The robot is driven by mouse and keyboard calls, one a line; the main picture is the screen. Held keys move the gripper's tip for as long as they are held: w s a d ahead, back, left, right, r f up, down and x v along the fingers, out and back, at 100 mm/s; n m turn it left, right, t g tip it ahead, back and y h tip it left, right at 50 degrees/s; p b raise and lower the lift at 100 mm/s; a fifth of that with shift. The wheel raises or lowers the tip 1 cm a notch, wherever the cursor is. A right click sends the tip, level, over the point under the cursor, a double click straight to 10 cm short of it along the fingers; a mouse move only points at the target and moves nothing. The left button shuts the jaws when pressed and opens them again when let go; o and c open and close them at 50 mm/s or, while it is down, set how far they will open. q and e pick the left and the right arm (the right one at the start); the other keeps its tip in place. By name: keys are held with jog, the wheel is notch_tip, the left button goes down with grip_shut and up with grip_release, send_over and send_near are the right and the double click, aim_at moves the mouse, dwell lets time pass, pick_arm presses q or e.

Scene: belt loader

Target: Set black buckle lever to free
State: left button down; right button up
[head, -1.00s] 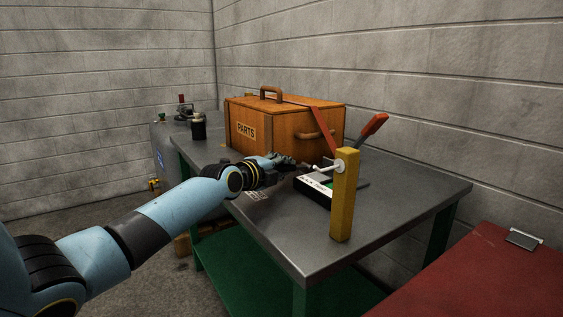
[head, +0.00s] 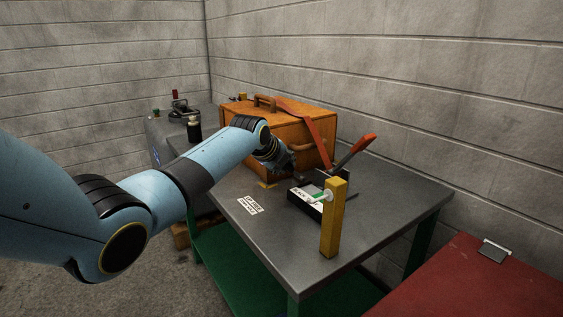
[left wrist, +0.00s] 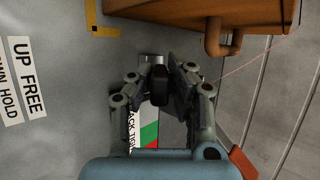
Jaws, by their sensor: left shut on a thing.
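The black buckle's housing (head: 305,201) sits on the table in front of the crate, with a white face label. The label (left wrist: 148,128) shows lettering, a green patch and a red patch in the left wrist view. My left gripper (head: 290,168) reaches in from the left, just behind the housing. In the left wrist view its fingers (left wrist: 164,86) are shut on a black knob-like part (left wrist: 159,84), which appears to be the lever. The lever's angle is hard to read. A table label (left wrist: 24,75) reads UP FREE and, partly cut off, DOWN HOLD. My right gripper is not in view.
A wooden crate (head: 240,138) stands close behind my gripper, with a red strap (head: 318,135) over it. A yellow post (head: 333,225) and an orange-handled lever (head: 355,152) stand right of the housing. The table front (head: 290,250) is bare.

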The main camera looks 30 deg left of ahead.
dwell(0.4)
pick_arm(q)
jog(key=c, duration=1.6)
grip_release()
jog(key=shift+w, duration=0.1)
jog(key=shift+o, duration=0.2)
jog(key=v, duration=1.2)
jog(key=shift+r, duration=0.1)
